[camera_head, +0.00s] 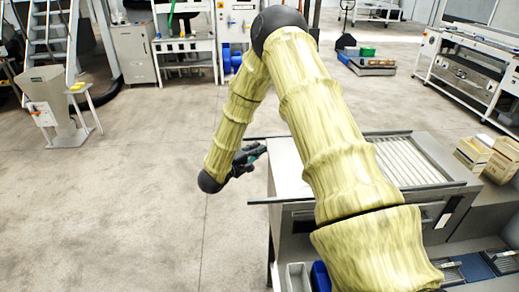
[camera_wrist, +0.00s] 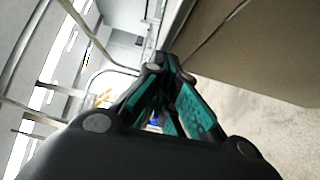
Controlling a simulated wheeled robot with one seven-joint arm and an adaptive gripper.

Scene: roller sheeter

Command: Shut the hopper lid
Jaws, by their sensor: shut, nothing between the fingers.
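The sheeter machine (camera_head: 288,178) is a grey box-shaped unit right of centre in the head view, with a slatted top section (camera_head: 408,160). My own arm crosses in front of it and covers much of its middle. I cannot make out a hopper lid for certain, nor whether it is raised or down. My gripper (camera_head: 258,152) is just left of the machine's left edge, apparently apart from it. In the wrist view its dark and teal fingers (camera_wrist: 165,65) are together, with nothing held. A plain brownish panel (camera_wrist: 265,45) is close beside them at upper right.
A grey stand with a slanted body (camera_head: 52,100) is at the far left. Boxes (camera_head: 475,152) sit on the surface right of the machine. A workbench (camera_head: 187,50) is at the back. Open floor (camera_head: 130,200) lies left of my gripper.

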